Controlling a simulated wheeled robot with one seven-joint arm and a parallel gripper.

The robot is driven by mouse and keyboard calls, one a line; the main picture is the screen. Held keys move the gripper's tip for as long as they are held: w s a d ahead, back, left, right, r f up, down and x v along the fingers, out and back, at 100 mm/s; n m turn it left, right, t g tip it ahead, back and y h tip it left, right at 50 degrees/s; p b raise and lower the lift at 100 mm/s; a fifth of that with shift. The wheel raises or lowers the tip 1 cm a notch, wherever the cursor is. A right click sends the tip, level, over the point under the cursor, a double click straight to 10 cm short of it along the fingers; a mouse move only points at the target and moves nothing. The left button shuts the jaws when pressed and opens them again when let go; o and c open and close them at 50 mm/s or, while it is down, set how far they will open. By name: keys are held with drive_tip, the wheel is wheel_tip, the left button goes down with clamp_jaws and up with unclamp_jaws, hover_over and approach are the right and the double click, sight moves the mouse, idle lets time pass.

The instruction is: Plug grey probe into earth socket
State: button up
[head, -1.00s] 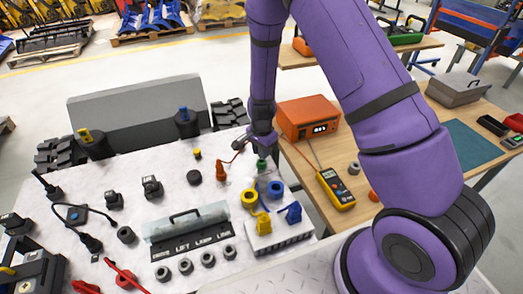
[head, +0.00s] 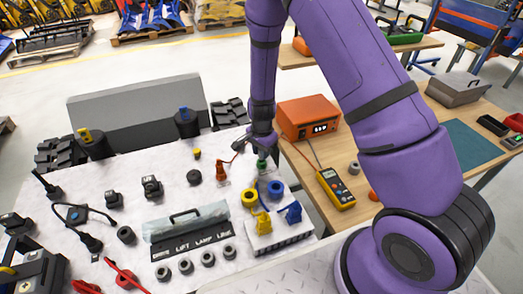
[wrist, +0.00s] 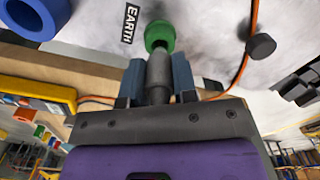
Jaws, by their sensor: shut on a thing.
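The grey probe (wrist: 158,77) stands between the two fingers of my gripper (wrist: 155,80) in the wrist view, and they are shut on it. Its far end meets the green earth socket (wrist: 160,34), next to a label (wrist: 130,24) reading EARTH. The probe's tip is hidden inside the green ring's mouth, and I cannot tell how deep it sits. In the head view my gripper (head: 262,148) is right above the green socket (head: 263,163), and the probe is mostly hidden there.
Blue (head: 275,189) and yellow (head: 249,198) ring sockets stand in front of the green one. A red-orange plug (head: 222,173) with a wire is to its left. An orange meter box (head: 308,117) and yellow multimeter (head: 336,188) lie on the wooden table to the right.

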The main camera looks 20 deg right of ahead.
drive_tip(key=shift+f, duration=1.15)
idle(1.0)
drive_tip(key=o, duration=1)
wheel_tip(320, 180, up, 12)
drive_tip(key=shift+f, duration=0.15)
drive_tip(key=s+d+r+n+t+y, duration=0.1)
drive_tip(key=s+d+r+n, duration=0.3)
drive_tip(key=r, duration=0.8)
drive_tip(key=s+a+r+n+t+y, duration=0.1)
drive_tip(key=s+r+n+t, duration=0.1)
drive_tip(key=s+r, duration=0.8)
drive_tip(key=s+d+r+n, duration=0.1)
drive_tip(key=s+r+n, duration=0.1)
drive_tip(key=s+r, duration=0.2)
drive_tip(key=s+d+r+n+t+h, duration=0.1)
drive_tip(key=s+r+n, duration=0.1)
drive_tip(key=s+r, duration=0.2)
drive_tip(key=s+d+r+n+t+h, duration=0.1)
drive_tip(key=s+d+r+n, duration=0.1)
drive_tip(key=s+r, duration=0.2)
drive_tip(key=shift+s+r, duration=0.2)
drive_tip(key=shift+s, duration=0.65)
drive_tip(key=shift+s+r, duration=0.15)
drive_tip(key=shift+s, duration=0.7)
